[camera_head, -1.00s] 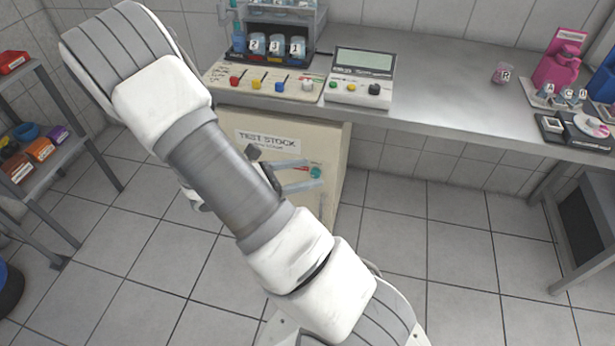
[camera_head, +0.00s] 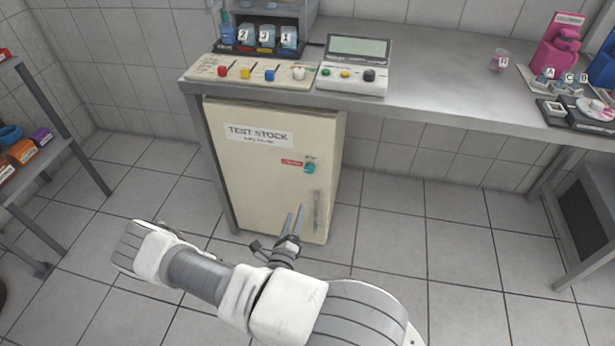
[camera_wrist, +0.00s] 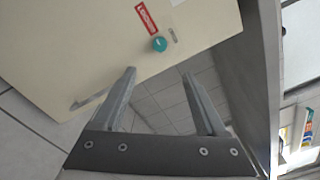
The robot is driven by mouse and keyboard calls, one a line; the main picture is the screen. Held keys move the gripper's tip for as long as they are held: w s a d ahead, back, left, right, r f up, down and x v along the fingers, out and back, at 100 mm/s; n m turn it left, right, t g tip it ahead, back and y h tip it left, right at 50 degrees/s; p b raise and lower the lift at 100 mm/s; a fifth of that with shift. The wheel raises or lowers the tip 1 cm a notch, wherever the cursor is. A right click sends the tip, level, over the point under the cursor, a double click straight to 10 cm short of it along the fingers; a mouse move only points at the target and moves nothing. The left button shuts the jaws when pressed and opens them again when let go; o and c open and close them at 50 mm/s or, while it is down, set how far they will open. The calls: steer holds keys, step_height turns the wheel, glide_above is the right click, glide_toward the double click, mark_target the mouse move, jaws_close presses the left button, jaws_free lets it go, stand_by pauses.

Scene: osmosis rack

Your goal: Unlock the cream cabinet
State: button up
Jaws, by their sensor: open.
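The cream cabinet (camera_head: 255,170) stands under the metal bench with its door shut and a "TEST STOCK" label. A teal lock knob (camera_head: 309,168) sits on the right side of the door beside a small red label (camera_head: 291,163). A vertical metal handle (camera_head: 317,210) is below the knob. In the wrist view the teal knob (camera_wrist: 159,44) shows beyond the fingertips, and the handle (camera_wrist: 92,98) lies to the left. My gripper (camera_head: 294,213) is open and empty, in front of the lower door, below the knob and apart from it.
The bench (camera_head: 430,90) carries a panel with coloured knobs (camera_head: 248,73), a grey meter (camera_head: 355,65), a small cup (camera_head: 499,60) and pink containers (camera_head: 556,50) at right. A shelf with bins (camera_head: 25,150) stands at left. The floor around the cabinet is clear.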

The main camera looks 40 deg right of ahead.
mark_target(309, 171)
steer(key=b+x, duration=0.3)
steer(key=x, duration=1.4)
steer(key=shift+d+b, duration=0.15)
steer(key=shift+b, duration=0.15)
jaws_close()
